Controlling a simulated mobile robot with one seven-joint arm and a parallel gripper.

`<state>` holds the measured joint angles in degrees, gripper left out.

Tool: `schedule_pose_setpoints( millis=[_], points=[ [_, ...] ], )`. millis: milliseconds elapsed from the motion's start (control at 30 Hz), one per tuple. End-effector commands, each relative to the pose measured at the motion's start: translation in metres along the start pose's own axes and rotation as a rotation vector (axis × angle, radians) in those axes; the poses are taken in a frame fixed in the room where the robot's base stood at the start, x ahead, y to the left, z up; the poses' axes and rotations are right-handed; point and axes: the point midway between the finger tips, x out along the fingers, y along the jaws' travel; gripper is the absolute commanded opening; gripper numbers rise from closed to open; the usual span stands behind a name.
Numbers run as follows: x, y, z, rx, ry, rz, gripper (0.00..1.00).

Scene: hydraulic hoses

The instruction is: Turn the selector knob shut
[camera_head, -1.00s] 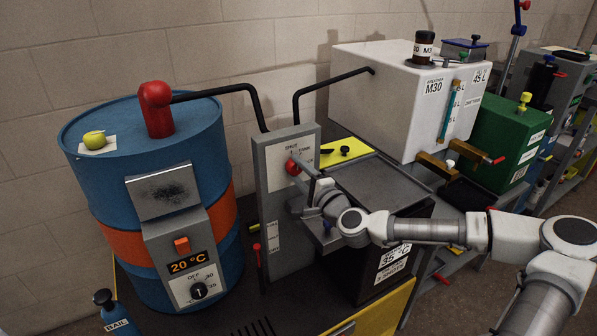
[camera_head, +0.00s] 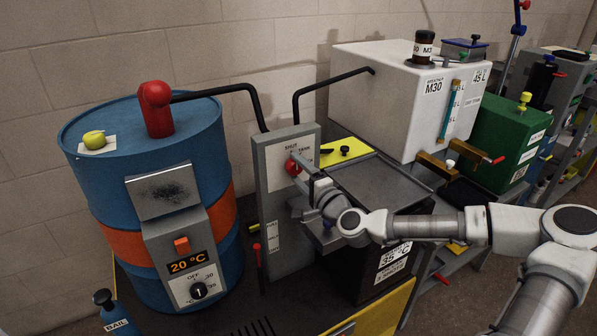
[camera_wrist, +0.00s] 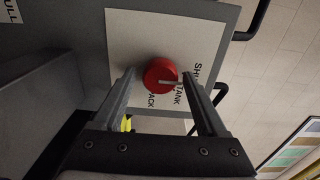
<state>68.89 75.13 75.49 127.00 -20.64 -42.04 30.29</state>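The selector knob (camera_head: 292,167) is red and round, on a white label plate on a grey upright panel. In the wrist view, the knob (camera_wrist: 160,76) has a pale pointer line that points at the word TANK; SHUT and PACK are printed on either side. My gripper (camera_head: 299,168) is at the panel, in front of the knob. In the wrist view my gripper (camera_wrist: 160,75) is open, with one finger on each side of the knob and narrow gaps showing. Whether a fingertip touches the plate cannot be told.
A blue drum (camera_head: 85,180) with a red elbow fitting and a small dial stands left of the panel (camera_head: 270,205). Black hoses arch above the panel. A white tank (camera_head: 385,100) and a green box (camera_head: 500,135) stand to the right. A grey tray (camera_head: 375,185) lies beside my arm.

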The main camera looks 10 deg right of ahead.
Motion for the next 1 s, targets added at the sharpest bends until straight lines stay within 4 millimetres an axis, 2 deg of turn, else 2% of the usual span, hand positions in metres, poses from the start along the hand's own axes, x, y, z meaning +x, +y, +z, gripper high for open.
schedule_pose_setpoints(
  millis=[333,467,1000],
  points=[
    [-0.001,0.000,0.000,0.002,-0.001,0.000,0.83],
    [-0.010,-0.001,0.000,0.002,0.000,0.000,0.83],
    [-0.111,-0.001,-0.001,0.003,0.002,0.000,0.83]
  ],
)
